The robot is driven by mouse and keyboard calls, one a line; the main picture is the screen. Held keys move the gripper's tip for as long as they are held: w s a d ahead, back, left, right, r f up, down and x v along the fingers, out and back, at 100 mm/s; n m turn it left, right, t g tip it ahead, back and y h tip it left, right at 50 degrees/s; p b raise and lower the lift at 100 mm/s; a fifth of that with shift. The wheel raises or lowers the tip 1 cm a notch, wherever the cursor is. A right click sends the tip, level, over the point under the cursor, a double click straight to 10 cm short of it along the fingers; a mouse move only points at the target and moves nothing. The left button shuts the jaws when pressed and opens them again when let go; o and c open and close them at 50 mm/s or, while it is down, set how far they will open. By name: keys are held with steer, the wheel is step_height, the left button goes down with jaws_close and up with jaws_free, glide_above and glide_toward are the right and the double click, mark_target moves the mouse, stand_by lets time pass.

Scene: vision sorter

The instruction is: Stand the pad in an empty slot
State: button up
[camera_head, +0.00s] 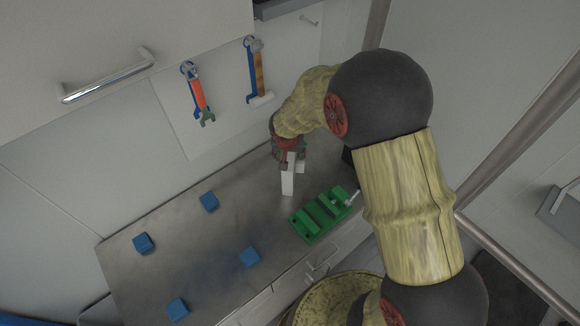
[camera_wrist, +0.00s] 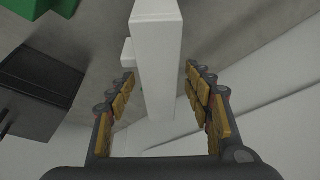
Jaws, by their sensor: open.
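A white upright block (camera_head: 287,182), which looks like the pad, stands on the grey counter. A smaller white piece (camera_head: 300,167) is beside it. My gripper (camera_head: 289,156) is above and around its upper part. In the wrist view the pad (camera_wrist: 157,50) runs between my open fingers (camera_wrist: 160,80), with gaps showing on both sides. The smaller white piece (camera_wrist: 127,52) is left of it there. The green slotted rack (camera_head: 305,231) lies on the counter right of and nearer than the pad; its corner shows at top left in the wrist view (camera_wrist: 35,8). I cannot tell which slots are empty.
Several blue cubes, one of them here (camera_head: 209,201), are spread over the left part of the counter (camera_head: 180,240). A dark box (camera_wrist: 40,85) is left of my gripper in the wrist view. Tools hang on the back wall, one with an orange handle (camera_head: 198,95).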

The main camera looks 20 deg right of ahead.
steer(key=shift+c, duration=1.4)
jaws_close()
